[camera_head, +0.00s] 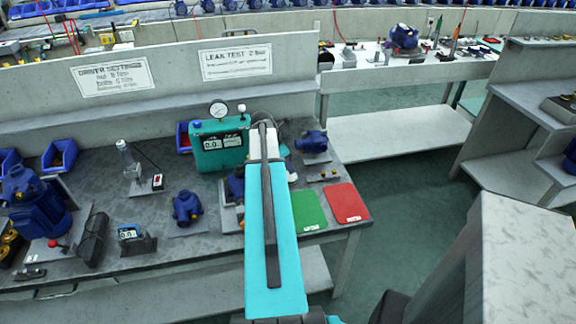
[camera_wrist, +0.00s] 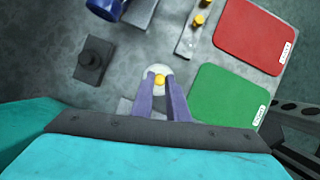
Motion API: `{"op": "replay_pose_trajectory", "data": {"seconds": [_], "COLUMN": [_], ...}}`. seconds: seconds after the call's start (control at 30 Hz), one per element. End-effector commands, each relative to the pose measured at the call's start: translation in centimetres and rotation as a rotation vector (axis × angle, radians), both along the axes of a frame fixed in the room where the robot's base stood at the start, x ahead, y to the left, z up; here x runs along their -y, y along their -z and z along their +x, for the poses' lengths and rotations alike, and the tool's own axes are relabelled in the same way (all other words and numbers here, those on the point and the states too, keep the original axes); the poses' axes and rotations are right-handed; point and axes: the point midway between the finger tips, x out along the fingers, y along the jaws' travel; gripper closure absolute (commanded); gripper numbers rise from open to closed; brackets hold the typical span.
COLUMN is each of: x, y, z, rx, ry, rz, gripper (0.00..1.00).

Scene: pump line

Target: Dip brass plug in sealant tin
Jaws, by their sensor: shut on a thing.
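In the wrist view my gripper (camera_wrist: 160,84) is closed on the small yellow brass plug (camera_wrist: 159,79), which shows between the two fingertips. A pale round thing, apparently the sealant tin (camera_wrist: 153,69), lies directly under the plug and fingertips. Its pale surface shows around the plug, and its near side is hidden by the fingers. I cannot tell from above whether the plug touches the sealant or hangs over it. In the head view my own arm hides the gripper and the plug.
A green mat (camera_wrist: 231,96) and a red mat (camera_wrist: 257,36) lie to the right. A dark block with a knob (camera_wrist: 93,60) stands left. The teal gauge box (camera_head: 218,145) and blue pump (camera_head: 312,142) stand close to my arm.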

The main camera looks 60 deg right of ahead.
Motion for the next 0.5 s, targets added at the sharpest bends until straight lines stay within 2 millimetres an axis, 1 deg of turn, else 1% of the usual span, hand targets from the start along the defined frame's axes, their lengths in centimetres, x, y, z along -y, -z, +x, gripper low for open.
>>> {"op": "replay_pose_trajectory", "data": {"seconds": [0.03, 0.2, 0.5], "x": [0.00, 0.00, 0.01], "y": [0.64, 1.26, 1.36], "z": [0.00, 0.00, -0.01], "rx": [0.000, 0.000, 0.000], "ry": [0.000, 0.000, 0.000], "rz": [0.000, 0.000, 0.000], "gripper": [1.00, 1.00, 1.00]}}
